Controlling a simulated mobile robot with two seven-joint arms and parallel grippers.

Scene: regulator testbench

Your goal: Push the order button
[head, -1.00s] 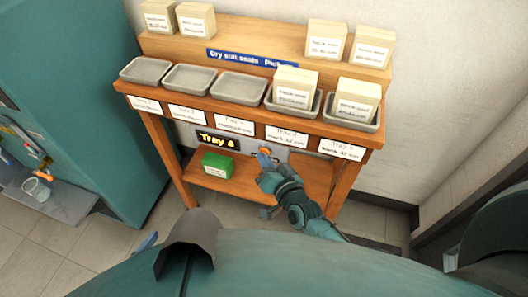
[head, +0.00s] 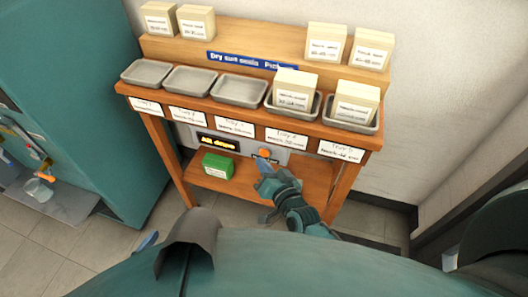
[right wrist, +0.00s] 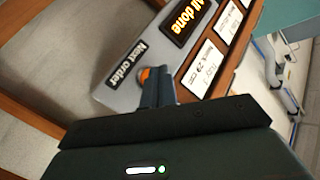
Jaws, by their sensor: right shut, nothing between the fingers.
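The order button is a round orange button (head: 264,153) on a grey panel under the tray shelf. In the right wrist view the button (right wrist: 144,75) sits beside a "Next order" label (right wrist: 126,64). The display (head: 218,142) on the same panel reads "All done". My right gripper (head: 262,167) is shut and empty, its fingertips just in front of the button. In the right wrist view its fingers partly cover the button, and I cannot tell whether they touch it. A small blue tip (head: 148,241) at the lower left may be my left gripper; its jaws are hidden.
Several grey trays (head: 146,71) line the wooden bench; the two on the right hold cream boxes (head: 294,90). More boxes (head: 326,42) stand on the upper shelf. A green box (head: 218,165) is on the lower shelf, left of my gripper. A teal cabinet (head: 90,90) stands left.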

